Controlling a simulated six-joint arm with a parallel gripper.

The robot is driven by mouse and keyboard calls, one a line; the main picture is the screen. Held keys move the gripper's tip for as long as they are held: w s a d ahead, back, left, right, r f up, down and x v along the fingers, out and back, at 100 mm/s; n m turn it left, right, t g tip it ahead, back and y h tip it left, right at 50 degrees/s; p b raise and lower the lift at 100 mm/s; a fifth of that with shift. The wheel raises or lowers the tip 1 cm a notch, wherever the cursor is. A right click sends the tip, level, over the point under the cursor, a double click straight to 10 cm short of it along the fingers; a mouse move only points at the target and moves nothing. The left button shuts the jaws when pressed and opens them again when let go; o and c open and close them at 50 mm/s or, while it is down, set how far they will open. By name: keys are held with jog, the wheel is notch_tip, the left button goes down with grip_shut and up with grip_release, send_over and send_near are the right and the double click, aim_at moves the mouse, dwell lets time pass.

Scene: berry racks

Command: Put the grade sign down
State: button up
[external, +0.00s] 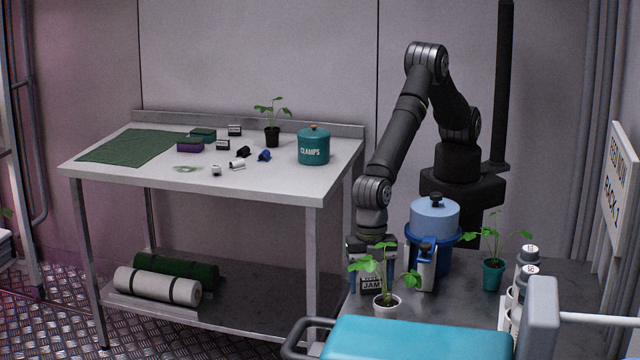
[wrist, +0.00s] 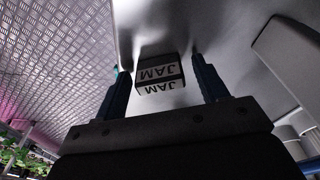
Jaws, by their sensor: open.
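The grade sign (external: 372,283) is a small dark block with a white label reading JAM. It appears to stand on the dark grey bench (external: 455,312) at the right, behind the potted seedling. In the wrist view the sign (wrist: 160,74) shows upside down between my two fingers, with gaps on both sides. My gripper (external: 371,258) points down over the sign and is open. It also shows in the wrist view (wrist: 161,82). Leaves partly cover the sign and fingers in the external view.
A white-potted seedling (external: 387,304) stands close in front of the sign. A blue canister (external: 433,222) and a blue-grey bottle (external: 425,268) stand just right of my gripper. A teal-potted seedling (external: 492,272) is farther right. The white table (external: 290,180) at left holds several small items.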

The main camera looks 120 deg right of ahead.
aim_at(371, 279)
notch_tip(371, 279, up, 12)
jog(key=d, duration=0.1)
jog(key=shift+s+d, duration=0.35)
jog(key=f, duration=0.4)
jog(key=a+f, duration=0.1)
jog(key=f, duration=0.6)
jog(key=shift+w+a+f, duration=0.3)
jog(key=shift+a+f, duration=0.05)
jog(key=shift+f, duration=0.05)
notch_tip(371, 279, up, 3)
jog(key=shift+w+r, duration=0.1)
jog(key=shift+r, duration=0.4)
jog(key=shift+f, duration=0.15)
